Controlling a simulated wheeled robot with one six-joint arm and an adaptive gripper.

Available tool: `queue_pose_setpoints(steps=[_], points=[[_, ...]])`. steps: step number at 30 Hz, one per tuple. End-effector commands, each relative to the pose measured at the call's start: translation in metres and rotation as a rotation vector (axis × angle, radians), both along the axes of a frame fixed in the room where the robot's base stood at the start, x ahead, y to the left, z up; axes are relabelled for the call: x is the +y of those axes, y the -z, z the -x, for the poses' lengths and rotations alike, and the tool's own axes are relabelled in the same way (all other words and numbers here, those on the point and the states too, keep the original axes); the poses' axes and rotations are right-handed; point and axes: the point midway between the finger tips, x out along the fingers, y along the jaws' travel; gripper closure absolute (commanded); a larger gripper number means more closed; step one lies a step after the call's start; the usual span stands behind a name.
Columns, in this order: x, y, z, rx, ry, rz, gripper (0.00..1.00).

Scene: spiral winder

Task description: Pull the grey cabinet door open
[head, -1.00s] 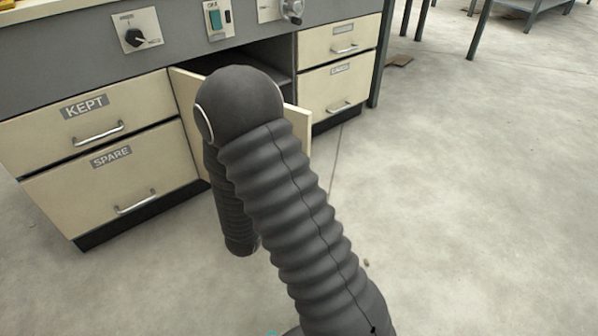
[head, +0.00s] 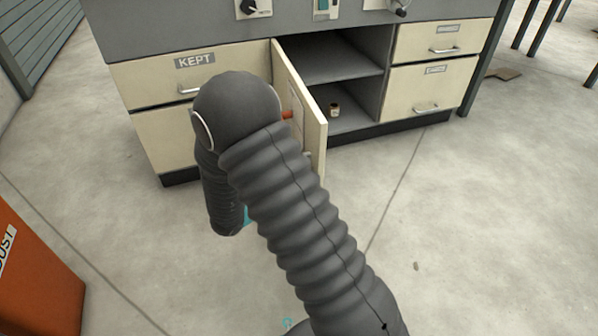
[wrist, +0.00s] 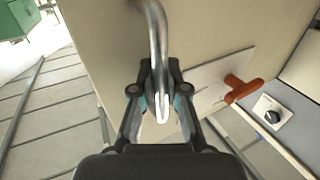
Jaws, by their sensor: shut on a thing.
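The cabinet door (head: 284,72) is cream, not grey, and hangs on the grey cabinet. It stands swung well out from its opening, hinged on its left side. In the wrist view, my gripper (wrist: 160,103) is shut on the door's metal bar handle (wrist: 156,35), in front of the cream door face (wrist: 215,30). A pale plate with an orange lever (wrist: 243,90) is on that face; the lever also shows in the head view (head: 287,114). In the head view my arm hides the gripper and part of the door.
The open compartment has a grey shelf (head: 350,60) and a small jar (head: 334,109) on its floor. Drawers flank it, including the KEPT drawer (head: 150,75) and right-hand drawers (head: 440,42). An orange bin (head: 40,275) stands at left.

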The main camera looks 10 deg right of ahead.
Motion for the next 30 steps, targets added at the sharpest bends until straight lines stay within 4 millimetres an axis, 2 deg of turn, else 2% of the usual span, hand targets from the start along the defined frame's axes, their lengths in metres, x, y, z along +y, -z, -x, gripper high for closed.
queue_pose_setpoints(steps=[11,12,15,25,30], points=[[0.003,-0.001,-0.001,-0.003,-0.003,0.002,1.00],[0.003,-0.001,-0.001,-0.003,-0.003,0.002,0.85],[0.004,-0.001,-0.001,-0.003,-0.003,0.001,0.61],[0.005,0.000,0.000,-0.001,-0.004,0.000,0.61],[0.019,-0.001,0.008,-0.002,-0.006,0.001,0.61]])
